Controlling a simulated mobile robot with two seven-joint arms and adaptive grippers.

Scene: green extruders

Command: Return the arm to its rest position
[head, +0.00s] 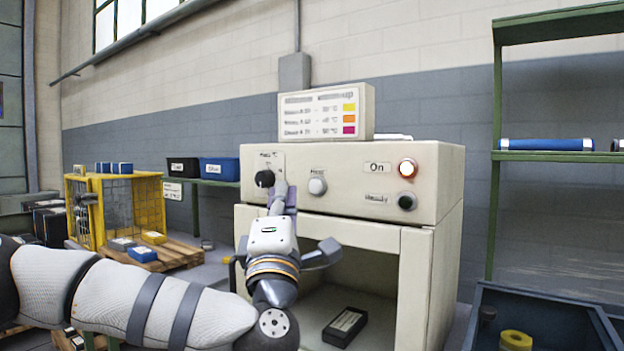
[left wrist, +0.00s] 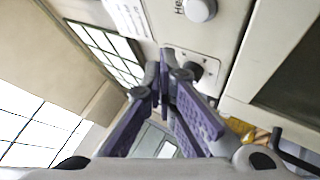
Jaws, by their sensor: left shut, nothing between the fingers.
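My left arm comes in from the left in the head view, raised in front of the cream machine (head: 425,213). Its gripper (head: 281,188) points at the control panel and is shut and empty. The fingertips are just beside the black knob (head: 264,179) on the panel's left; I cannot tell if they touch it. In the left wrist view the purple-padded fingers (left wrist: 163,82) meet at the tips, with the dark knob (left wrist: 196,71) close behind them. My right gripper is not in view.
A dark block (head: 345,326) lies in the open chamber below. A yellow cage (head: 128,207) stands left; a dark blue bin (head: 545,305) is at lower right.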

